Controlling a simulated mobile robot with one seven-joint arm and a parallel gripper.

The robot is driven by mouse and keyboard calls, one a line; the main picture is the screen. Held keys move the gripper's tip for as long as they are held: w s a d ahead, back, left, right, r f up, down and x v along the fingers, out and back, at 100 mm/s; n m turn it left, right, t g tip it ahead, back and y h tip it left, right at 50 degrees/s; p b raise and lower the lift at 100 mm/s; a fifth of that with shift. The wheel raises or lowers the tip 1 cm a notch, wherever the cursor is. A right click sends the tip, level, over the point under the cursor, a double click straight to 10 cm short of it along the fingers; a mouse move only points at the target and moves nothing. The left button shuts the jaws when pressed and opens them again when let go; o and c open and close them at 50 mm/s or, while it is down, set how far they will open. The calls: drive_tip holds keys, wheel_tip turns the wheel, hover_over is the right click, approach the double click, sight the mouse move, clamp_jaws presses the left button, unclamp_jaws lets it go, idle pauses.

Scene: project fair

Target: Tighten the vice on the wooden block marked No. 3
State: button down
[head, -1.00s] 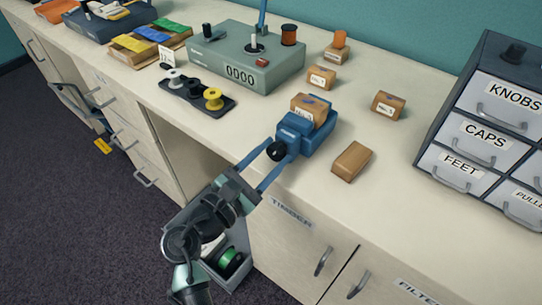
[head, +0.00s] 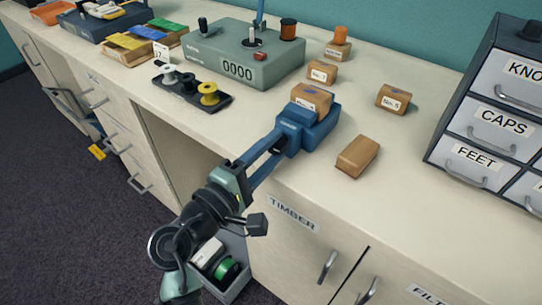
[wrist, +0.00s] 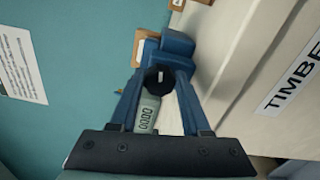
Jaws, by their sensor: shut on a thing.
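The blue vice (head: 312,135) stands at the front edge of the bench. A wooden block (head: 313,97) with a white label sits in its jaws; the label's lower part is hidden and I cannot read its number for sure. My gripper (head: 275,146) reaches up to the vice from the front, its two blue fingers shut on the vice's dark knob. In the wrist view the fingers lie either side of the round black knob (wrist: 158,80), in front of the blue vice (wrist: 178,45). The head view mostly hides the knob behind the fingers.
A plain block (head: 358,157) lies right of the vice, and a labelled block (head: 393,99) lies behind it. Another labelled block (head: 322,72) stands near the grey counter box (head: 246,62). A spool tray (head: 192,92) is left, grey drawers (head: 480,140) right.

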drive_tip(key=m+b, duration=0.1)
drive_tip(key=m, duration=0.1)
drive_tip(key=m+b, duration=0.2)
drive_tip(key=shift+f+m+b, duration=0.3)
drive_tip(key=shift+f, duration=0.05)
drive_tip(key=m+b, duration=0.4)
drive_tip(key=shift+a+f+m, duration=0.1)
drive_tip(key=shift+m, duration=0.2)
drive_tip(key=m+b, duration=0.4)
drive_tip(key=shift+m, duration=0.3)
drive_tip(key=m+b, duration=0.4)
drive_tip(key=shift+a, duration=0.1)
drive_tip(key=m+b, duration=0.4)
drive_tip(key=m, duration=0.1)
drive_tip(key=shift+w, duration=0.1)
drive_tip(key=m+b, duration=0.4)
drive_tip(key=shift+a+m, duration=0.1)
drive_tip(key=shift+m, duration=0.2)
drive_tip(key=m+b, duration=0.4)
drive_tip(key=m, duration=0.1)
drive_tip(key=shift+w, duration=0.1)
drive_tip(key=shift+r+m+b, duration=0.15)
drive_tip(key=shift+m+b, duration=0.25)
drive_tip(key=shift+m, duration=0.4)
drive_tip(key=shift+r+m+b, duration=0.15)
drive_tip(key=shift+m+b, duration=0.25)
drive_tip(key=shift+m, duration=0.4)
